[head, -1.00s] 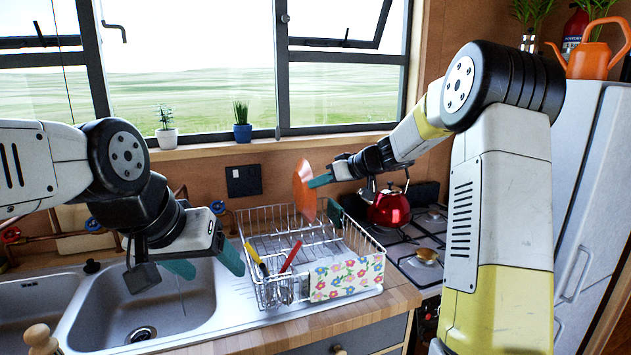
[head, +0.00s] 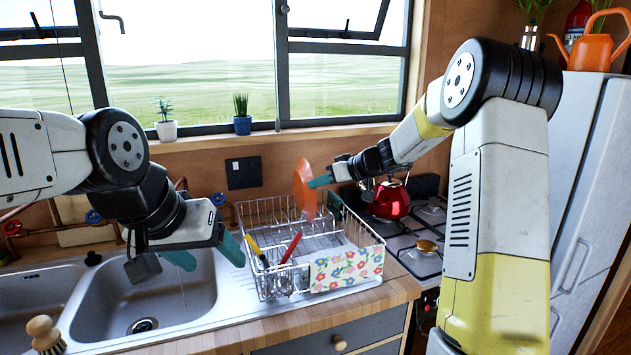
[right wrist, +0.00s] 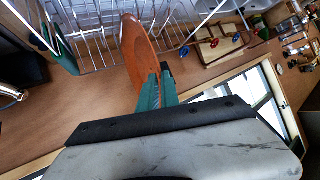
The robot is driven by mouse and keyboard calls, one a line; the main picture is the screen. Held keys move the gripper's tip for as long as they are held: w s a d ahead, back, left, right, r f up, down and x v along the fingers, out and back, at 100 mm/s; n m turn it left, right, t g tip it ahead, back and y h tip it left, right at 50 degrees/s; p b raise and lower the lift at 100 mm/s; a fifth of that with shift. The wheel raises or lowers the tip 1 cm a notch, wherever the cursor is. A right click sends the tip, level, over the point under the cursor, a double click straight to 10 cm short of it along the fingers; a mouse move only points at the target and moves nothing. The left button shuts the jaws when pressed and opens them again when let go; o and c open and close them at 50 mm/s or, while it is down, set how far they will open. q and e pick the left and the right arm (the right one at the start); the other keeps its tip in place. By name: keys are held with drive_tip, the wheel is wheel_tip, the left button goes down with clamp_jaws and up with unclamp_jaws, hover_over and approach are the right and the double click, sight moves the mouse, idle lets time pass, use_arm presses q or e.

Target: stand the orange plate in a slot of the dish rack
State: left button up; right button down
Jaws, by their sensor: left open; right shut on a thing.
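The orange plate (head: 305,188) is held upright, edge-on, over the back part of the wire dish rack (head: 353,240). My right gripper (head: 321,181) is shut on the plate's edge from the right. In the right wrist view the plate (right wrist: 137,50) stands out from the teal fingers (right wrist: 157,92), close to the rack wires (right wrist: 90,45). I cannot tell whether its lower edge touches the rack or sits in a slot. My left gripper (head: 207,255) is open and empty over the sink, left of the rack.
The rack's front holds a yellow-handled and a red-handled utensil (head: 291,248) and a flowered cloth (head: 346,268). A red kettle (head: 390,199) stands on the stove (head: 420,262) at right. The sink (head: 150,300) is at left, with a wooden brush (head: 44,333) near its front.

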drive_tip(key=shift+f, duration=2.2)
drive_tip(key=c, duration=1.5)
unclamp_jaws()
drive_tip(key=shift+f, duration=0.1)
approach(305, 201)
drive_tip(key=v, duration=0.2)
drive_tip(key=shift+d+r, duration=0.25)
drive_tip(key=shift+d, duration=0.2)
